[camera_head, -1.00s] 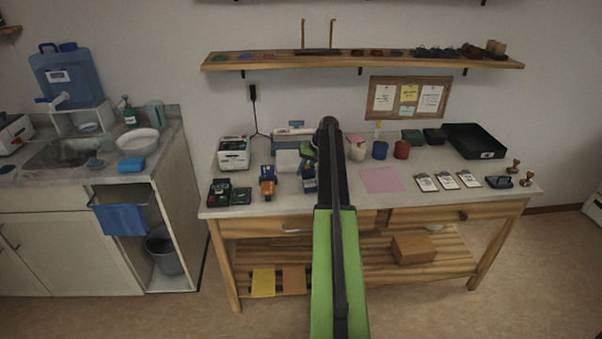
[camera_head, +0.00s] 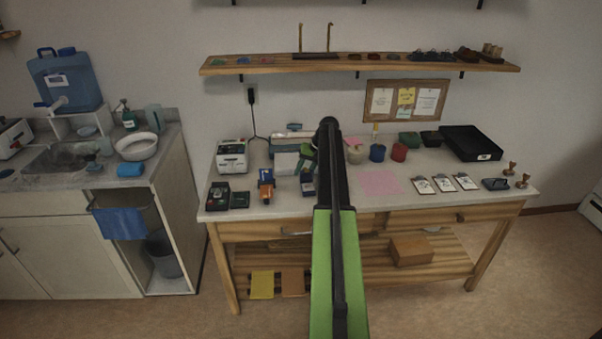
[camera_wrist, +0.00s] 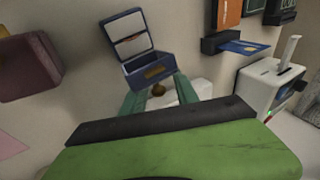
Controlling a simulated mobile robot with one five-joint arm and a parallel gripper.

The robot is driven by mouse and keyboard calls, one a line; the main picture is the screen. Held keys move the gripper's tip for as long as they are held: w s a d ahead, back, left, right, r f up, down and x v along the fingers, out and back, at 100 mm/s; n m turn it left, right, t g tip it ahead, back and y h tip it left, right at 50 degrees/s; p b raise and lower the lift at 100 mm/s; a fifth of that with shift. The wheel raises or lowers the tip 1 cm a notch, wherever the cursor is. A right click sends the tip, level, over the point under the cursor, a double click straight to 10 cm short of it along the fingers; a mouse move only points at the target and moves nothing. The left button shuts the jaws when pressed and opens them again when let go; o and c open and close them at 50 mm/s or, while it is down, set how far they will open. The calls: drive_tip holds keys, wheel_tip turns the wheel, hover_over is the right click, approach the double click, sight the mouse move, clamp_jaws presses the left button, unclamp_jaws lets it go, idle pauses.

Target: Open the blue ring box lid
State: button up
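The blue ring box (camera_wrist: 150,66) is in the upper middle of the wrist view, with a small gold patch on it. A part with pale panels, apparently its lid, stands raised from it; I cannot tell how far. In the head view the box (camera_head: 307,187) appears near the table's front, left of my arm. My gripper (camera_wrist: 160,90) shows two teal fingers spread apart, pointing toward the box, with no box part between them. A small brown knob shows between them, apparently behind. In the head view my gripper (camera_head: 309,150) is mostly hidden by my arm.
A pink sheet (camera_head: 380,183) lies to the right. Blue (camera_head: 377,153) and red (camera_head: 399,152) jars stand behind it. A wooden shelf (camera_head: 350,64) hangs above.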

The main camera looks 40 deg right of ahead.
drive_tip(key=p+v, duration=1.3)
drive_tip(key=v, duration=0.2)
drive_tip(key=shift+r, duration=0.3)
drive_tip(key=shift+o, duration=0.3)
drive_tip(key=shift+d, duration=0.15)
